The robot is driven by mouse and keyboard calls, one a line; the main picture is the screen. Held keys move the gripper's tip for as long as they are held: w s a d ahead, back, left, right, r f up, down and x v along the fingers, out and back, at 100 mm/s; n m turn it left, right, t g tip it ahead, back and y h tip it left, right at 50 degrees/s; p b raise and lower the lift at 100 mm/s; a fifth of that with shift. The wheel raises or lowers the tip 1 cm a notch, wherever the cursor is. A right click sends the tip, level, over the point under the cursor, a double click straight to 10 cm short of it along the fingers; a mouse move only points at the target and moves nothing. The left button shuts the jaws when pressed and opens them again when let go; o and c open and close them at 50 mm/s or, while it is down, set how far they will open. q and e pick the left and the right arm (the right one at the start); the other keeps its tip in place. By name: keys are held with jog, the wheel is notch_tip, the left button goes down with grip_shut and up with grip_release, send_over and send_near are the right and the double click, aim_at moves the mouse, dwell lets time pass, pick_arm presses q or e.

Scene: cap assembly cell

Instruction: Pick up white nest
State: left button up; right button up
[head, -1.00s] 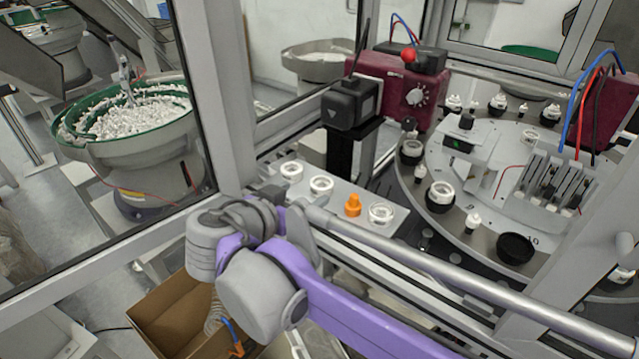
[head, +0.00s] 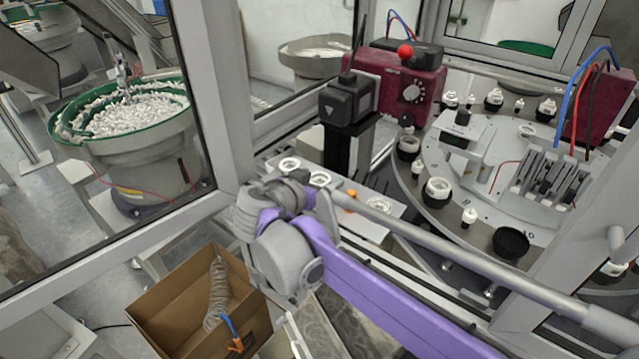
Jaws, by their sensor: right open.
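White ring-shaped nests sit in a row on a light grey plate (head: 392,222): a far-left white nest (head: 289,165), a second white nest (head: 319,178) partly covered by my wrist, and a right-hand white nest (head: 379,205). An orange piece (head: 350,192) stands between the last two, partly covered. My right gripper (head: 322,203), on the purple arm, is open at the plate's near edge, close to the second nest. Its fingertips are mostly hidden, and I cannot tell whether it touches anything. My left gripper is out of view.
A metal rail (head: 440,252) runs across in front of the plate. A rotary table (head: 456,222) with black holders and white parts stands at the right. A black camera box (head: 349,100) stands behind the plate. A cardboard box (head: 180,310) is below left.

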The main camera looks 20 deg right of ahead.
aim_at(319, 183)
jog(key=c, duration=1.4)
jog(key=shift+r, duration=0.1)
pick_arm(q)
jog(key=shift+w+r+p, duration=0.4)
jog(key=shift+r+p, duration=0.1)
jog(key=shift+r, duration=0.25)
pick_arm(e)
notch_tip(319, 183, up, 10)
jog(key=shift+f, duration=0.1)
